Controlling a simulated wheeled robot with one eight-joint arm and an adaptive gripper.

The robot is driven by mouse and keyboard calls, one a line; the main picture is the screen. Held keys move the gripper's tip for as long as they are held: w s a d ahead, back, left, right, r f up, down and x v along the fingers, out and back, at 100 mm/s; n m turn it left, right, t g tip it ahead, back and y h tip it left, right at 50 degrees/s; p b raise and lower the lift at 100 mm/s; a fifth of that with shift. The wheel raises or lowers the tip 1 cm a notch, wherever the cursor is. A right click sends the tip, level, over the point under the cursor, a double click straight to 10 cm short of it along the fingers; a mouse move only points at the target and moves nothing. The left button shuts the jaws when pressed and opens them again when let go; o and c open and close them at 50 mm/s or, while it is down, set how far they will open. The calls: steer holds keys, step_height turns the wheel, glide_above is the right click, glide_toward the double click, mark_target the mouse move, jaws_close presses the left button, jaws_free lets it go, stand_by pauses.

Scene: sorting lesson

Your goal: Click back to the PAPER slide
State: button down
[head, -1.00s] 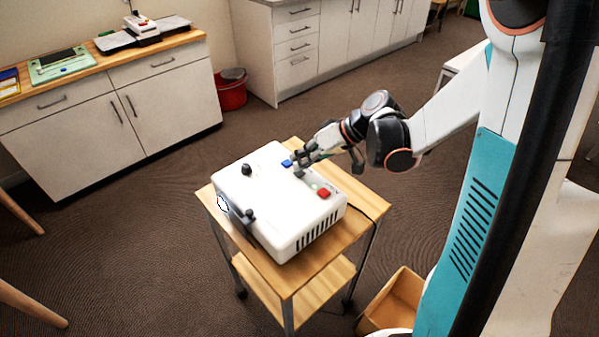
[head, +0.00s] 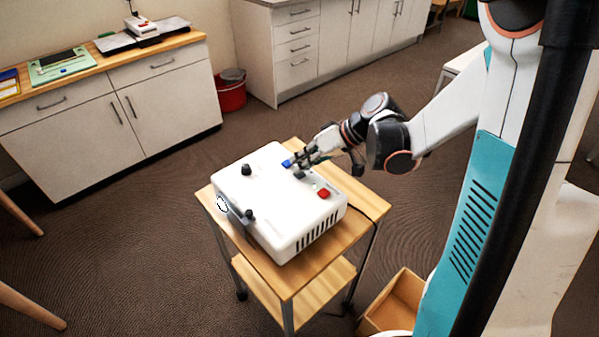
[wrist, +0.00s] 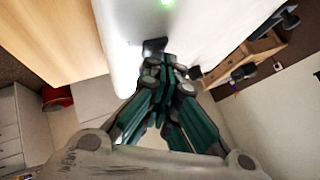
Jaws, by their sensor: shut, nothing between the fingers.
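A white projector (head: 265,205) sits on a small wooden cart. The blue button is not visible there. I cannot tell whether the tips touch anything.
The cart's wooden top (head: 368,205) has bare room on the right. A black knob (head: 246,169) stands on the projector's far left. An open cardboard box (head: 392,300) is on the floor at right. Counters, cabinets and a red bin (head: 231,92) are behind.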

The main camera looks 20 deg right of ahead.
steer(key=shift+r+p, duration=0.55)
steer(key=shift+r, duration=0.25)
steer(key=shift+r, duration=0.15)
step_height(320, 180, up, 5)
steer(key=p, duration=0.3)
steer(key=shift+p, duration=0.35)
stand_by(0.3)
